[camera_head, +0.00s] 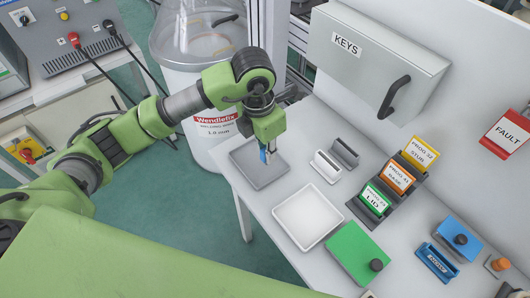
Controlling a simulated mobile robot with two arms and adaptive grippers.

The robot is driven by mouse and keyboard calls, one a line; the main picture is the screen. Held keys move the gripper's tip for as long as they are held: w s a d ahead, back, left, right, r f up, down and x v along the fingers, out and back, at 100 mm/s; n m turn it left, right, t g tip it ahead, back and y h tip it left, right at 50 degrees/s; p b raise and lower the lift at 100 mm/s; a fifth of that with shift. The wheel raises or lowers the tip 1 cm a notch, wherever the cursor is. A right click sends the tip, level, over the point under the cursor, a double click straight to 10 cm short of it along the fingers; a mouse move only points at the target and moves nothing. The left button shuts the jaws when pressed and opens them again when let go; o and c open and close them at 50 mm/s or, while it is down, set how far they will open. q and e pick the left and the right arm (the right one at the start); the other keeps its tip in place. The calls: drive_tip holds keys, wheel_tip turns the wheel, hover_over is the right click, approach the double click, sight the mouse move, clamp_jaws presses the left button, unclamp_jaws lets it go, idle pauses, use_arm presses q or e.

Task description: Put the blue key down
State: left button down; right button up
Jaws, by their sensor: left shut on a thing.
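My left gripper (269,150) points down over the grey tray (262,179) at the left edge of the white table. It is shut on the blue key (263,157), of which only a small blue part shows below and beside the fingers. I cannot tell whether the key touches the tray. My right gripper is not in view.
A white tray (307,216) and grey slotted holders (326,166) stand close by. Labelled cards (375,199) stand in a rack. The KEYS cabinet (372,55) is on the wall behind.

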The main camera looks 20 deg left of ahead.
use_arm(q)
drive_tip(key=shift+w+a+f, duration=0.25)
drive_tip(key=shift+w+f, duration=0.15)
drive_tip(key=shift+f, duration=0.15)
drive_tip(key=f, duration=0.1)
drive_tip(key=f+p, duration=0.2)
drive_tip(key=shift+w+a, duration=0.2)
drive_tip(key=shift+w, duration=0.05)
drive_tip(key=shift+f, duration=0.4)
drive_tip(key=shift+f, duration=0.1)
drive_tip(key=shift+f, duration=0.15)
drive_tip(key=c, duration=2)
unclamp_jaws()
